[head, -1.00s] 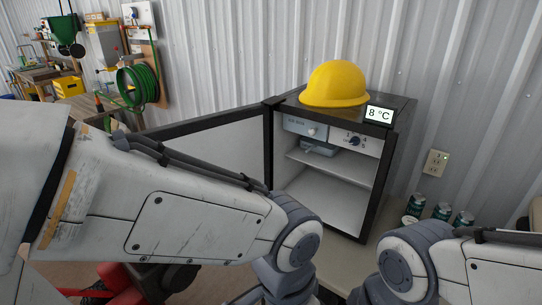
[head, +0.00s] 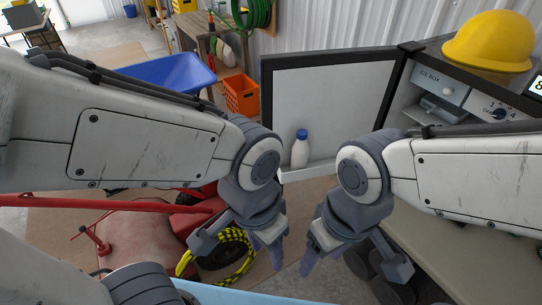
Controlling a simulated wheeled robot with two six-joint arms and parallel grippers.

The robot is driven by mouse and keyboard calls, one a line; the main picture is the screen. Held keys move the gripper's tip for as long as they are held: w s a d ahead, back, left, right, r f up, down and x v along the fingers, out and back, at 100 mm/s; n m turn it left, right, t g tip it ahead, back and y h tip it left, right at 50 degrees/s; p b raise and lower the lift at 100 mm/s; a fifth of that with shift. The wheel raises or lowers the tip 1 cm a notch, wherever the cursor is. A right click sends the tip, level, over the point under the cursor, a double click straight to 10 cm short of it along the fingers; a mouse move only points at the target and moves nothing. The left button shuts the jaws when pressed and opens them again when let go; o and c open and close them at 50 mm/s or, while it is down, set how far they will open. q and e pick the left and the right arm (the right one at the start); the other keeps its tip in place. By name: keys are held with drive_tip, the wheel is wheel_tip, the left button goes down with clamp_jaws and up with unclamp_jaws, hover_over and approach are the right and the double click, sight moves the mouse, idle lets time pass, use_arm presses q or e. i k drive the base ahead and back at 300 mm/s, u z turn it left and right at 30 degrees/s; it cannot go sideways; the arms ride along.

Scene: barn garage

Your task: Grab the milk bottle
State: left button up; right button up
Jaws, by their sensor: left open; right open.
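The milk bottle (head: 300,151) is white with a blue cap. It stands upright at the lower inner side of the open fridge door (head: 335,100), in the middle of the head view. My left gripper (head: 268,256) hangs below and left of the bottle in the picture, open and empty. My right gripper (head: 312,258) hangs below the bottle, a little right of the left one, open and empty. Neither gripper touches the bottle. The fridge (head: 440,100) is partly hidden behind my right arm.
A yellow hard hat (head: 490,42) sits on the fridge. A blue wheelbarrow tray (head: 170,78) and an orange crate (head: 241,95) stand behind my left arm. A red machine (head: 140,232) and a yellow-black coil (head: 232,262) lie low at left.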

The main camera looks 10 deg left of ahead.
sight(300, 148)
drive_tip(key=u, duration=1.9)
drive_tip(key=i, duration=0.9)
drive_tip(key=z, duration=1.6)
